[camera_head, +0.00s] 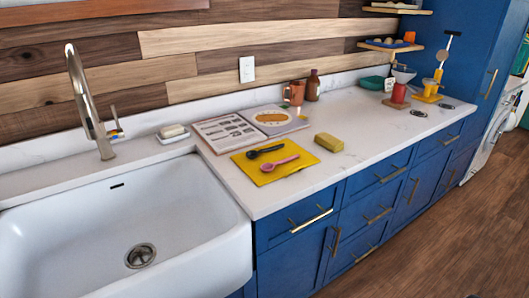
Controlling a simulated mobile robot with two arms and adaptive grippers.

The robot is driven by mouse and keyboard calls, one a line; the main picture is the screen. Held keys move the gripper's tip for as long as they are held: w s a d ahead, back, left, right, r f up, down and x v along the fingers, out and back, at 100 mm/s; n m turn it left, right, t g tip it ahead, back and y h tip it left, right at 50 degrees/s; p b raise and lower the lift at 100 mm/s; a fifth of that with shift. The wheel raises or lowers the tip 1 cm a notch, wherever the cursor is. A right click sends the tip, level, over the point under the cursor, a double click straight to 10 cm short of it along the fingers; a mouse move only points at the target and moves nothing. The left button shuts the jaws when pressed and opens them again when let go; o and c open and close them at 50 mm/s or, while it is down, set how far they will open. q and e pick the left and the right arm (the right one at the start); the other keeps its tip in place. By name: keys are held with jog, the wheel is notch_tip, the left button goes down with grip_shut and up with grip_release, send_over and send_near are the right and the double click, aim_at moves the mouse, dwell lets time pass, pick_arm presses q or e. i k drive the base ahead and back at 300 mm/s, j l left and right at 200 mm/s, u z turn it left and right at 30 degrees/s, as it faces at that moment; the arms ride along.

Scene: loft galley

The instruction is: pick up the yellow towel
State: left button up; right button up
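A flat bright yellow square, which looks like a towel or mat (303,152), lies on the white counter right of the sink. A dark scoop (266,151) and a pink spoon (280,163) lie on it. A small dull-yellow block (328,142), a folded towel or a sponge, lies just beyond its right corner, apart from it. I cannot tell for sure which of the two yellow things is the towel. Neither of my grippers is in view.
The white sink (60,240) with its tap (88,105) is at left. An open book (230,131) lies behind the yellow square. A brown mug (294,93) and bottle (313,86) stand at the wall. The counter (375,135) right of the block is clear.

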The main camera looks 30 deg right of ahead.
aim_at(332, 143)
jog(key=l+z, duration=0.15)
jog(key=z, duration=1.35)
jog(key=i+j, duration=0.05)
